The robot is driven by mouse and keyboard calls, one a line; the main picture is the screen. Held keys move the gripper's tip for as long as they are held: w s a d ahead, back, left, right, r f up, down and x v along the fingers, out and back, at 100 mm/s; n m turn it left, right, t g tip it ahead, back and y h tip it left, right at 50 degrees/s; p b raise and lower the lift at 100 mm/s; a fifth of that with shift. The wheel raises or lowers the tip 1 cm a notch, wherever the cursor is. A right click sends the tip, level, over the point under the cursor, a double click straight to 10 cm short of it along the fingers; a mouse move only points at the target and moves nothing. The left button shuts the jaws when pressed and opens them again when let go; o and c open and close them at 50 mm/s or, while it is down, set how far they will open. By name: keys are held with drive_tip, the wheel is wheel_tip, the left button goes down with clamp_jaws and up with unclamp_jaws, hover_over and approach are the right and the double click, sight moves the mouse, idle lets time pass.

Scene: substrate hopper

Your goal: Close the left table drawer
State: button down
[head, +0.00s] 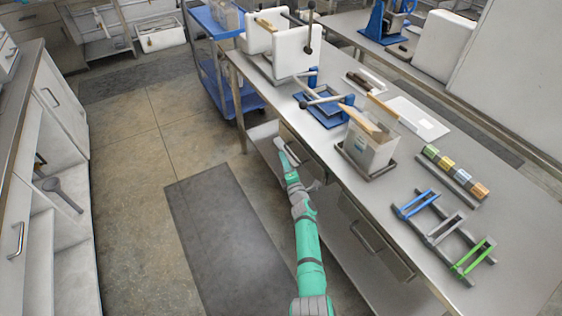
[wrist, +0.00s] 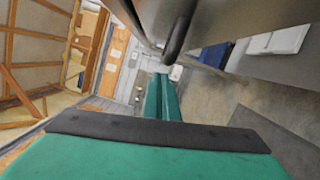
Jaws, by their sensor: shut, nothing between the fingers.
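The left table drawer (head: 303,148) is in the front side of the steel table, left of a second drawer, in the head view. How far it stands out is hard to tell, as my arm partly covers it. My gripper (head: 283,147) is beside its front, below the table edge. In the wrist view my gripper's teal fingers (wrist: 161,88) are together with nothing between them. A grey metal front with a dark bar handle (wrist: 178,32) is above them, close by. I cannot tell whether the fingers touch it.
The right drawer (head: 376,238) is nearer along the table (head: 345,195), above a lower shelf. A blue cart (head: 208,62) stands past the table's far end. A white box (head: 368,152) and coloured frames (head: 445,232) are on top. The floor aisle on the left is clear.

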drive_tip(key=shift+w+d+r, duration=0.1)
drive_tip(key=shift+w+d, duration=0.05)
drive_tip(key=shift+d, duration=0.45)
drive_tip(key=shift+w+d, duration=0.1)
drive_tip(key=shift+d, duration=0.45)
drive_tip(key=s+a+f, duration=0.1)
drive_tip(key=s, duration=1)
drive_tip(key=shift+s+f, duration=0.25)
drive_tip(key=shift+s, duration=0.1)
